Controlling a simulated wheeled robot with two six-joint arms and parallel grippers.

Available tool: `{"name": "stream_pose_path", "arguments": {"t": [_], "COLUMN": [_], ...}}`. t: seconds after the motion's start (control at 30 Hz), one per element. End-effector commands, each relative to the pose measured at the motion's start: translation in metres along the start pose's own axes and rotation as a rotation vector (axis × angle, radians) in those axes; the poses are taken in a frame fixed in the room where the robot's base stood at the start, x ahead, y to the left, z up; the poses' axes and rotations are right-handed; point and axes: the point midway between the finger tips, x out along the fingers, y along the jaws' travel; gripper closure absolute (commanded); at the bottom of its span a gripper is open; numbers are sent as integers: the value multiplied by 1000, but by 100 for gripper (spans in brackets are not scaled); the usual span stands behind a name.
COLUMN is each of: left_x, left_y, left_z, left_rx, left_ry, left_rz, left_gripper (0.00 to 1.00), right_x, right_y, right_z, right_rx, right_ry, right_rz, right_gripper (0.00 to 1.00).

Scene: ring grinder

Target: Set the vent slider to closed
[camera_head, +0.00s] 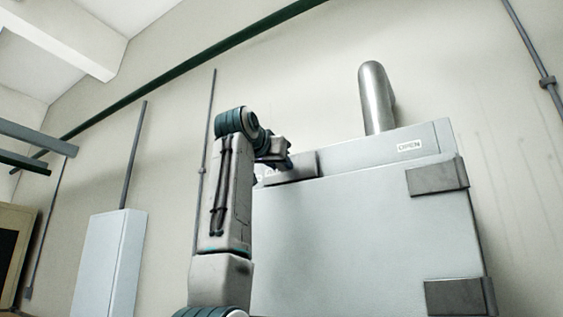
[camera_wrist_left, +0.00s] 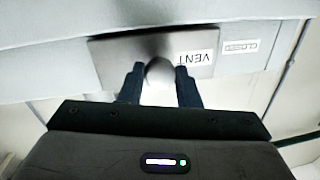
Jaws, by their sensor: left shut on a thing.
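The vent slider is a dark grey plate (camera_head: 306,167) near the left end of a light strip along the top of a grey cabinet. In the left wrist view, which looks upside down, the plate (camera_wrist_left: 112,62) carries a "VENT" label and a round knob (camera_wrist_left: 160,72). My left gripper (camera_head: 284,160) reaches the slider from the left; in the wrist view its fingers (camera_wrist_left: 161,85) are shut on the knob from both sides. A "CLOSED" label (camera_wrist_left: 240,47) shows just beyond the plate's edge there. An "OPEN" label (camera_head: 409,147) is at the strip's right end. My right gripper is not in view.
The cabinet door (camera_head: 365,240) has dark hinge blocks (camera_head: 437,178) on its right. A metal pipe (camera_head: 376,100) rises behind the cabinet. A pale wall box (camera_head: 108,262) stands to the left. The strip between slider and "OPEN" label is clear.

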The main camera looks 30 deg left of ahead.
Motion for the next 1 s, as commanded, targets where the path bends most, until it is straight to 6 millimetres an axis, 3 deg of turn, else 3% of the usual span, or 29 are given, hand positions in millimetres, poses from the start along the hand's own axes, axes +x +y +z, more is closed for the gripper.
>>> {"name": "stream_pose_path", "arguments": {"t": [0.03, 0.07, 0.17, 0.43, 0.57, 1.0], "left_x": [-1, -1, -1, -1, -11, -92], "left_y": [-2, -2, -2, -1, -1, -3], "left_z": [-2, -2, -2, -1, 1, 3], "left_rx": [0, 0, 0, 0, 0, -2], "left_ry": [4, 4, 4, 3, 5, 6], "left_rz": [-4, -5, -4, -2, -2, -3], "left_gripper": [100, 66, 48, 48, 48, 48], "right_x": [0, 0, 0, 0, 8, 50], "right_y": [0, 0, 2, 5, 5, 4], "right_z": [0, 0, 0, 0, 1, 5], "right_rx": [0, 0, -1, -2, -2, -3], "right_ry": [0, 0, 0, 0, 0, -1], "right_rz": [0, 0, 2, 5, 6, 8], "right_gripper": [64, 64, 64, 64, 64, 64]}}
